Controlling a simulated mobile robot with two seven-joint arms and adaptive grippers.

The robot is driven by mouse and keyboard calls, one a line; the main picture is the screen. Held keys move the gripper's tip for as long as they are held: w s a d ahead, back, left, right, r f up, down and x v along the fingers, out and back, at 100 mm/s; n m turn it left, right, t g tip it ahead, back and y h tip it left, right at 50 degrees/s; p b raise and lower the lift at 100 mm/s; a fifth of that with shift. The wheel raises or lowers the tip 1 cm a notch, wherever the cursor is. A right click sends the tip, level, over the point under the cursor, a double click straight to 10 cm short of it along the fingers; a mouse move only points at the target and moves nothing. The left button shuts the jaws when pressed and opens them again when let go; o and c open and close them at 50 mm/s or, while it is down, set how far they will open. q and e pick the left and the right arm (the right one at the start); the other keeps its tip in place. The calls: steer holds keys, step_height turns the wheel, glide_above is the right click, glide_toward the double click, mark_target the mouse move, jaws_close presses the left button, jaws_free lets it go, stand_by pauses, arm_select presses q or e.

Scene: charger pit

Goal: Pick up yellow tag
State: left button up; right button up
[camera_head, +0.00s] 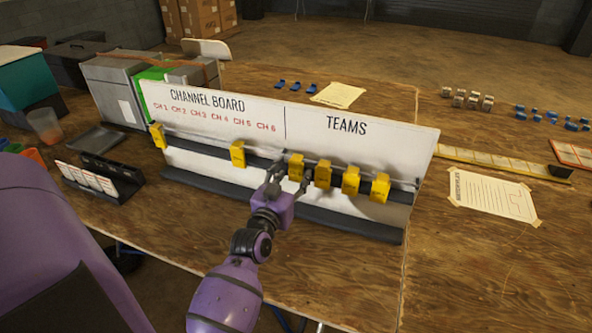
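Several yellow tags hang along a rail on the front of the white channel board (250,128). One yellow tag (158,135) is at the far left, one (237,153) hangs left of centre, and others hang to the right (322,173), (350,180), (380,187). My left gripper (290,178) is in front of the rail with its fingers spread. A yellow tag (296,166) shows between and just behind the fingertips; contact cannot be told. The gripper partly hides this tag's lower part. My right gripper is not in view.
The board's dark base (330,221) lies below the tags on the wooden table. A black card holder (112,176) stands at left. Grey bins (112,92) stand behind the board. A taped sheet (492,194) lies at right. Table in front right is clear.

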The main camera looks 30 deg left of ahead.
arm_select(q)
steer(key=c, duration=0.8)
